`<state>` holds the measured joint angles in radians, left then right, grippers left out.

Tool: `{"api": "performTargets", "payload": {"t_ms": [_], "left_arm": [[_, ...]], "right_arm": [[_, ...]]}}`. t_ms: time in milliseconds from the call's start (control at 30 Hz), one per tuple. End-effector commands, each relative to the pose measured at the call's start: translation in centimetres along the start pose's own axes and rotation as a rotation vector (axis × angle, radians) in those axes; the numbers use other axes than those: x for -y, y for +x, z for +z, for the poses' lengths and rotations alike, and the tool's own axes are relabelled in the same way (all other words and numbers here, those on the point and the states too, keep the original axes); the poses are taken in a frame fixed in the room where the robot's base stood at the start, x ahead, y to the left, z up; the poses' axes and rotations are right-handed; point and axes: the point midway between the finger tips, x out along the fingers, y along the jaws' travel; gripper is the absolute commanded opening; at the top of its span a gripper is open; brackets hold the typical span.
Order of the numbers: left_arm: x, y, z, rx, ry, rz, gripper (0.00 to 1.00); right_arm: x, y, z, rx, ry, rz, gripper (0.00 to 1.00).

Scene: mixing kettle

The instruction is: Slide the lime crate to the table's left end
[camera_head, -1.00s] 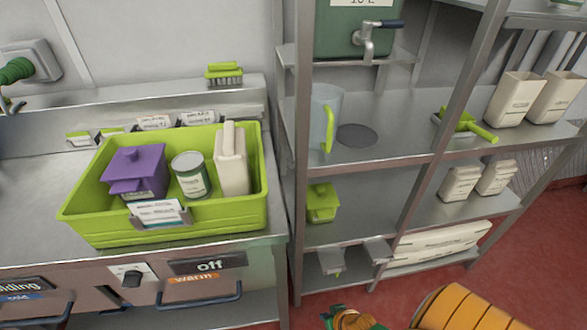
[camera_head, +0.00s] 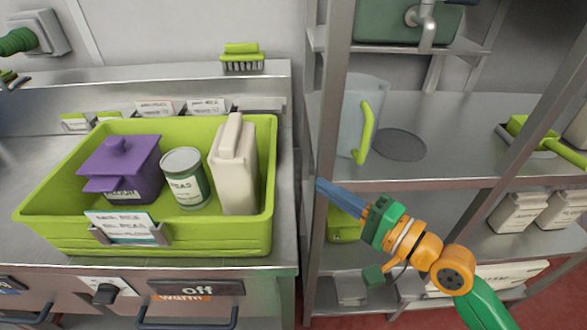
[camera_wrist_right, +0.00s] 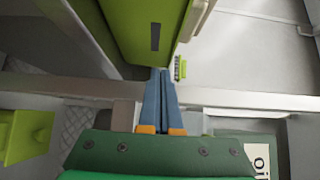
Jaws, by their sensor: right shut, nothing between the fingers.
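The lime crate (camera_head: 150,243) stands on the steel table (camera_head: 285,215), near its right end in the head view. It holds a purple lidded pot (camera_head: 125,165), a green and white can (camera_head: 186,180) and a cream carton (camera_head: 235,170). A label card hangs on its front. My right gripper (camera_head: 322,186) is shut and empty, to the right of the crate and apart from it in the head view. In the right wrist view its blue fingers (camera_wrist_right: 167,75) are together, by the crate's lime wall (camera_wrist_right: 135,25). My left gripper is not in view.
A steel shelf rack (camera_head: 335,90) stands right of the table, with a clear jug (camera_head: 365,120) on it. Control knobs and handles line the table's front. The table top left of the crate shows bare steel (camera_head: 30,150). A green brush (camera_head: 242,58) sits on the back ledge.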

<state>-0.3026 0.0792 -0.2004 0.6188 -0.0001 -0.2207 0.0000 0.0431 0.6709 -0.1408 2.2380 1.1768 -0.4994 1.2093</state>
Motion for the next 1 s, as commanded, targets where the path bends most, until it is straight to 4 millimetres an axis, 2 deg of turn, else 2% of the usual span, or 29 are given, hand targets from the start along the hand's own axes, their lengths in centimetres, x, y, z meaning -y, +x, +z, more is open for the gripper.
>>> {"api": "performTargets", "payload": {"t_ms": [33, 200, 333, 500, 867, 1000], "left_arm": [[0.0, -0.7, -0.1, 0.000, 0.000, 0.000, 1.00], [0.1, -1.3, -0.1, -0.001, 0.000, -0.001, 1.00], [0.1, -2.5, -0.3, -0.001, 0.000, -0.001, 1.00], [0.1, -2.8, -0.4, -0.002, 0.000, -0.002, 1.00], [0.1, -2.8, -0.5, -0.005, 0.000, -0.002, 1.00], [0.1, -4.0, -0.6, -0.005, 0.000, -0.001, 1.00]], "right_arm": [[0.5, 1.1, -0.1, -0.001, 0.004, -0.005, 0.00], [0.3, 4.7, 0.1, 0.001, 0.000, -0.002, 0.00], [0.3, 6.1, 1.7, 0.001, 0.003, 0.000, 0.00], [-0.1, 7.1, 2.7, -0.001, 0.000, 0.002, 0.00], [-0.2, 7.2, 2.8, -0.002, -0.001, 0.002, 0.00], [0.2, 7.8, 3.4, -0.001, 0.004, 0.002, 0.00]]}}
